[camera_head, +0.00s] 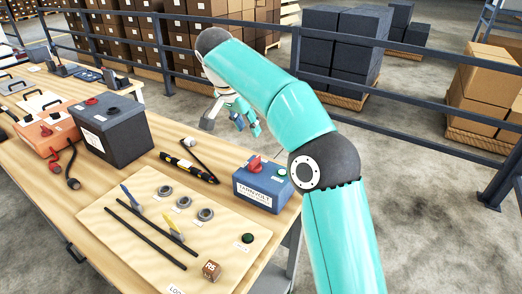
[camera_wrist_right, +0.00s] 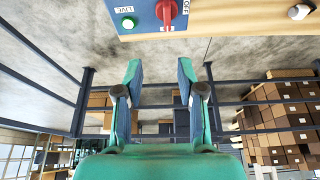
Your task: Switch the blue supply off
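The blue supply (camera_head: 262,190) is a box at the right edge of the wooden table. A red knob (camera_head: 255,164) and a green lamp (camera_head: 281,172) sit on its top. In the right wrist view the blue supply (camera_wrist_right: 150,14) shows at the top edge, with its red knob (camera_wrist_right: 166,14) beside an OFF label. The green lamp (camera_wrist_right: 128,23) looks lit near a LIVE label. My right gripper (camera_head: 241,113) is beyond the supply, apart from it. In the wrist view its two fingers (camera_wrist_right: 160,70) are spread with nothing between them. My left gripper is not in view.
A dark battery-like box (camera_head: 115,130) and an orange box (camera_head: 48,130) stand left on the table. A board (camera_head: 120,245) with rings, rods and a brown cube (camera_head: 211,270) lies in front. A dark railing (camera_head: 420,142) runs behind the table.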

